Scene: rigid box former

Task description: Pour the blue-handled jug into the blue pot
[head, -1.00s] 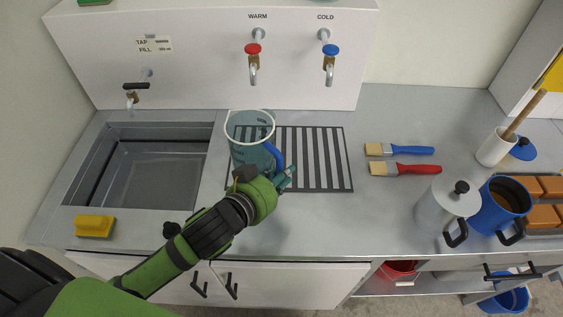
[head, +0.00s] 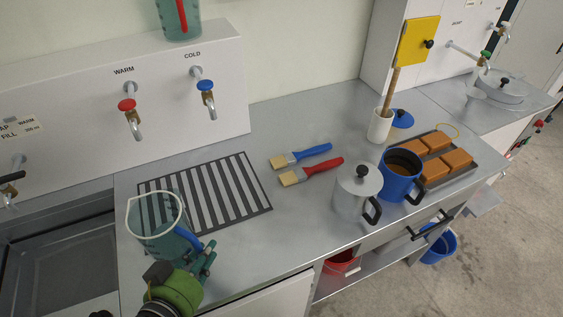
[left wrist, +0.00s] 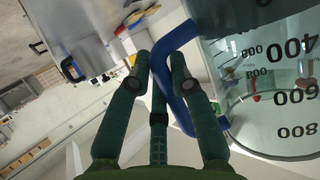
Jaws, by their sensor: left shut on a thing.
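The blue-handled jug (head: 155,228) is clear and teal-tinted, upright at the left end of the striped drain rack. I cannot tell whether its base touches the counter. My left gripper (head: 205,262) is shut on its blue handle; in the left wrist view the fingers (left wrist: 160,72) close around the handle (left wrist: 178,55), with the jug's measuring marks (left wrist: 285,75) on the right. The blue pot (head: 402,185) stands at the right of the counter, open, with brown content and a black handle. My right gripper is not in view.
A metal pot (head: 352,198) with a lid stands just left of the blue pot. Blue (head: 312,152) and red (head: 318,168) brushes lie between rack and pots. A tray of orange blocks (head: 434,172) is right. A red-handled jug (head: 178,22) stands above the taps.

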